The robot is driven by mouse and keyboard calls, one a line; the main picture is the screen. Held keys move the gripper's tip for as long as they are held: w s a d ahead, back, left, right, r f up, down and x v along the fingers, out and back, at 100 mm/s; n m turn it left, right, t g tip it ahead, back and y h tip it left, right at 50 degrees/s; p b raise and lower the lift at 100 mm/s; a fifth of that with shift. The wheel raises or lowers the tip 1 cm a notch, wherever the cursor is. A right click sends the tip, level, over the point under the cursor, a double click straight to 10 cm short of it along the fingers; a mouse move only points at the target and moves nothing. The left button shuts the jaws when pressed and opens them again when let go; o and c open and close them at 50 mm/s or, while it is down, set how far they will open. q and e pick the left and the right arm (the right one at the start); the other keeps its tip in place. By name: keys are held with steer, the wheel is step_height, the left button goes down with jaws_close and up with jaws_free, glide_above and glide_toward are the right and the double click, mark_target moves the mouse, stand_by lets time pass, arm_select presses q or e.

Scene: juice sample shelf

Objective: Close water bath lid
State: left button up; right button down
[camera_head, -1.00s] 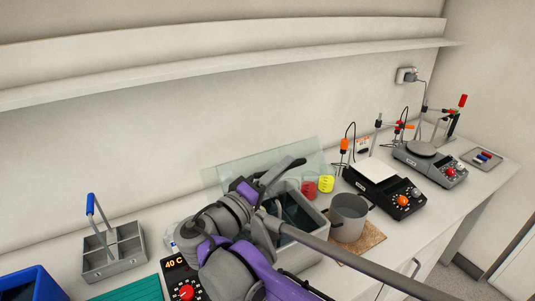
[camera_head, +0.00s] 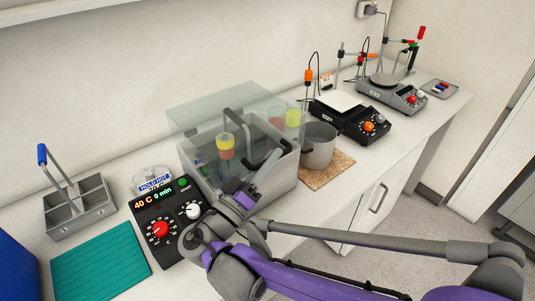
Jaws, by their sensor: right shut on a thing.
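The water bath (camera_head: 284,188) is a grey tub beside a black control unit (camera_head: 165,215) whose display reads 40 C and 0 min. Its clear, box-shaped lid (camera_head: 205,105) is over the tub, its top panel roughly level. Whether the lid's rim rests fully on the tub I cannot tell. My right gripper (camera_head: 268,162) is at the front of the lid, shut on the dark lid handle (camera_head: 262,128). My left gripper is out of view.
A grey pot (camera_head: 318,148) stands on a cork mat (camera_head: 325,176) right of the bath. Black and grey instruments stand beyond it. A grey divided carrier (camera_head: 80,210) and a teal mat (camera_head: 100,265) lie left. My right arm crosses the counter's front edge.

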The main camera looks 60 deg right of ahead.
steer(key=shift+s+f, duration=0.15)
steer(key=shift+f, duration=0.15)
steer(key=c, duration=1.1)
jaws_free()
steer(key=b+v, duration=0.1)
steer(key=v, duration=0.9)
steer(key=shift+a, duration=0.4)
